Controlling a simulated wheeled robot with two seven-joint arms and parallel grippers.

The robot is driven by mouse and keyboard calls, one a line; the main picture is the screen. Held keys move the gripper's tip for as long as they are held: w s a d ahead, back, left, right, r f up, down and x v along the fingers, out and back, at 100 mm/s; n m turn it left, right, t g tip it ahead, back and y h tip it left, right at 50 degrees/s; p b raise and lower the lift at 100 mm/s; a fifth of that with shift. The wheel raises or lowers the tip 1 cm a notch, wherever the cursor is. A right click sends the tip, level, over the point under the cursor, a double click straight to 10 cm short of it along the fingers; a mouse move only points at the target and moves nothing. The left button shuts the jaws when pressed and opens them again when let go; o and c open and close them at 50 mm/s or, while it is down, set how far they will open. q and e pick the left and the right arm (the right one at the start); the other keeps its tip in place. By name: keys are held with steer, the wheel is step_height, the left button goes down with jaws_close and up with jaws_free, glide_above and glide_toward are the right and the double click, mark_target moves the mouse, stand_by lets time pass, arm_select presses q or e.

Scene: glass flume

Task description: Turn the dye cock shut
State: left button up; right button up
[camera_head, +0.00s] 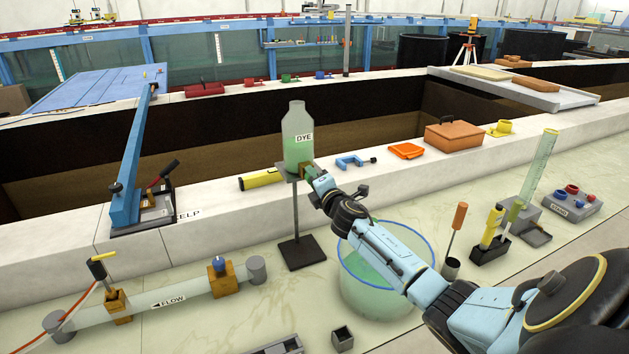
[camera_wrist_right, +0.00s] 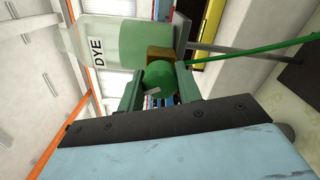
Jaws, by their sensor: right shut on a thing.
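The dye bottle (camera_head: 298,152), clear with pale green liquid and a DYE label, stands on a dark stand (camera_head: 296,250). In the right wrist view the bottle (camera_wrist_right: 118,42) fills the upper part, with a brass-coloured block (camera_wrist_right: 160,53) at its outlet. The dye cock's round green knob (camera_wrist_right: 158,75) sits at that block, between the two fingers of my right gripper (camera_wrist_right: 159,88). In the head view my right gripper (camera_head: 311,173) is at the outlet and hides the knob. It is shut on the knob. My left gripper is out of view.
A glass tank (camera_head: 345,285) with green liquid stands below my right arm. A yellow torch-like tool (camera_head: 261,179) and a blue clamp (camera_head: 352,162) lie beside the bottle. A clear FLOW pipe (camera_head: 185,298) lies at front left. A green tube (camera_wrist_right: 255,62) runs from the cock.

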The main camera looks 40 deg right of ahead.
steer(key=m, duration=0.6)
steer(key=shift+f, duration=0.1)
stand_by(0.6)
steer(key=o, duration=1)
steer(key=v, duration=1.3)
steer(key=shift+s, duration=0.2)
